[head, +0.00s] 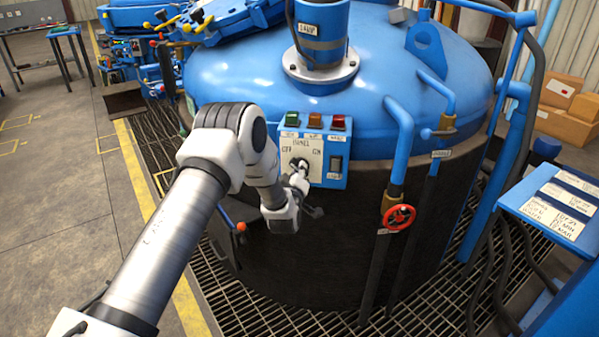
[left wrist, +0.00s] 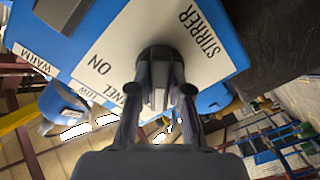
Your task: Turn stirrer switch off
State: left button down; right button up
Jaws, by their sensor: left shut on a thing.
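The stirrer switch is a dark rotary knob (head: 300,163) on a white plate marked OFF at the left and ON at the right. My left gripper (head: 299,181) reaches the knob from below and in front. In the left wrist view the two fingers of the left gripper (left wrist: 160,90) are closed around the knob (left wrist: 161,58), beside the words STIRRER and ON. The fingers hide part of the knob, and I cannot tell which mark it points to. My right gripper is out of view.
Green, amber and red lamps (head: 314,120) top the box, with a dark rocker switch (head: 335,163) at its right. A red valve wheel (head: 399,217) and blue pipes stand to the right. A labelled blue stand (head: 520,203) is at the far right. Open floor lies left.

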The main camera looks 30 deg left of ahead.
pick_arm(q)
jog(key=c, duration=1.1)
grip_release()
jog(key=v, duration=1.2)
jog(key=shift+a, duration=0.1)
